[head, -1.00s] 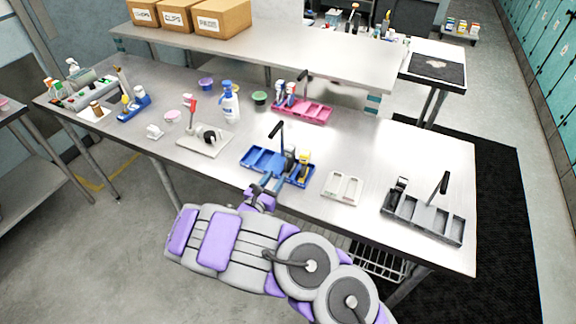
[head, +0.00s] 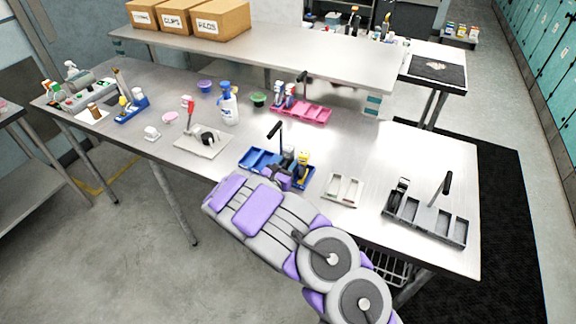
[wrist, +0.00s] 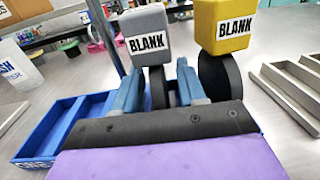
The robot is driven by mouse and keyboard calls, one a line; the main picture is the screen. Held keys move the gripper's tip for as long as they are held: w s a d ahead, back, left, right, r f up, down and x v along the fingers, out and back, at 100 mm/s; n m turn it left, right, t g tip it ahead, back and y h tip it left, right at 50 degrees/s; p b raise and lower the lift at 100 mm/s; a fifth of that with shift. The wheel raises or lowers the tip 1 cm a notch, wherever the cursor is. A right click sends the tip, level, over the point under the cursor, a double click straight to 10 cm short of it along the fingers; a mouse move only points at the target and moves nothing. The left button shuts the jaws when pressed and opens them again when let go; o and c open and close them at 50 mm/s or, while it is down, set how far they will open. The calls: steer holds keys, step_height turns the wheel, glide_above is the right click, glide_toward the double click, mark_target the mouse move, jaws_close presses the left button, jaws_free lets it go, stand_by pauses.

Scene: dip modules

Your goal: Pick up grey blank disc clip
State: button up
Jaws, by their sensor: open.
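The grey blank disc clip (wrist: 147,35) stands upright in the wrist view, with a grey block labelled BLANK on top and a dark disc below. In the head view it is small and partly hidden (head: 288,154). It stands at the right part of the blue tray (wrist: 68,128). My gripper (wrist: 161,84) is open, with its blue fingers pointing at the grey clip. The clip's disc shows between the fingers; I cannot tell whether they touch it. In the head view my arm hides the fingertips.
A yellow BLANK clip (wrist: 222,27) stands just right of the grey one, close to the right finger. A black-handled post (head: 279,136) rises from the tray. A pale tray (head: 343,188) and a dark grey tray (head: 430,220) lie to the right on the metal table.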

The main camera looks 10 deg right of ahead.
jaws_close()
stand_by(0.4)
steer(key=shift+r, duration=0.15)
